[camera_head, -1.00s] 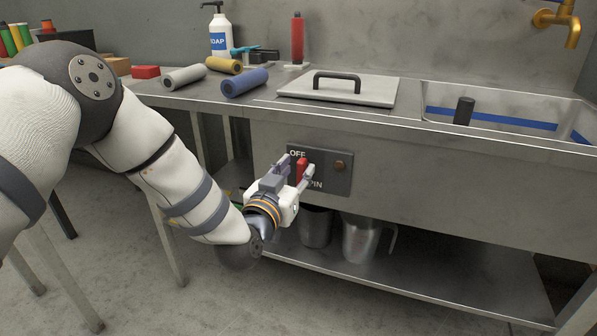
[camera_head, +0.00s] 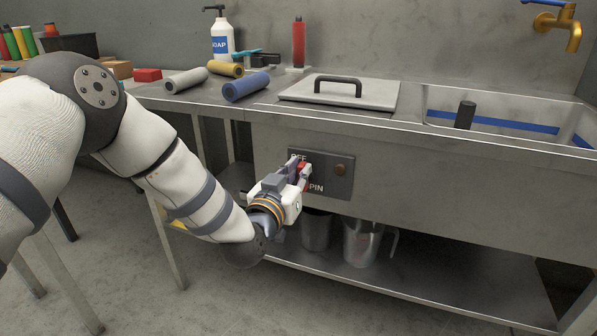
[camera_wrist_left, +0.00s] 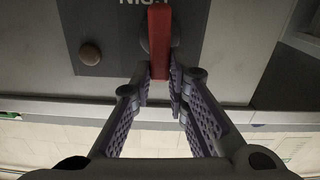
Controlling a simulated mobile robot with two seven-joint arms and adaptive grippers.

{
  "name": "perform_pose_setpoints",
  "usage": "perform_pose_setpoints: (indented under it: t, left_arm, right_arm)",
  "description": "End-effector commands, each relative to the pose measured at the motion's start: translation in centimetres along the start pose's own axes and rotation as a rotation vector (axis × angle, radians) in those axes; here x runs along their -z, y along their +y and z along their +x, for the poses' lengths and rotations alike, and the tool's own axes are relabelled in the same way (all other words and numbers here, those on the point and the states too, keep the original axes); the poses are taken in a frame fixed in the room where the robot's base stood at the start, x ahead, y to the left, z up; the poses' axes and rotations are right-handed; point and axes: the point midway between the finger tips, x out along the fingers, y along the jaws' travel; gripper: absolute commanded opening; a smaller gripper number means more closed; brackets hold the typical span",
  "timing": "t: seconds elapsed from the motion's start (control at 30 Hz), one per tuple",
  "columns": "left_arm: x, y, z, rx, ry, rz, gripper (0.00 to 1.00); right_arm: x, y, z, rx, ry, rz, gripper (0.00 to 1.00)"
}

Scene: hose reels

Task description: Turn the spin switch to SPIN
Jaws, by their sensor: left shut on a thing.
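The spin switch is a red lever (camera_head: 303,166) on a dark panel (camera_head: 333,185) set in the front of the sink unit. "OFF" shows at the panel's top, partly hidden by a finger, and "PIN" below, its first letter covered. My left gripper (camera_head: 299,169) is at the lever, its fingers shut on it. In the left wrist view, the red lever (camera_wrist_left: 159,38) stands along the panel, its near end between the fingertips (camera_wrist_left: 160,80). My right gripper is in neither view.
A round brown button (camera_head: 340,170) is right of the lever. Metal jugs (camera_head: 360,243) stand on the shelf below. A lidded counter (camera_head: 338,91) and a sink basin (camera_head: 510,123) are above. The floor in front is clear.

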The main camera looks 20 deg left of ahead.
Motion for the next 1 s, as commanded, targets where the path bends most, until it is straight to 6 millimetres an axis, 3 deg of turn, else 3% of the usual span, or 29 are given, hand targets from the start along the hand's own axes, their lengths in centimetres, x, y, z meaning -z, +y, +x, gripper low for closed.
perform_pose_setpoints:
  t: [0.53,1.0]
  left_arm:
    - [-0.2,-1.3,0.0,0.002,0.001,-0.465,0.0]
    - [-1.2,-2.3,0.0,0.002,-0.001,-0.912,0.0]
  right_arm:
    - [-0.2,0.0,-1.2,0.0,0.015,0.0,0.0]
    - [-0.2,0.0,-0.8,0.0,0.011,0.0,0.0]
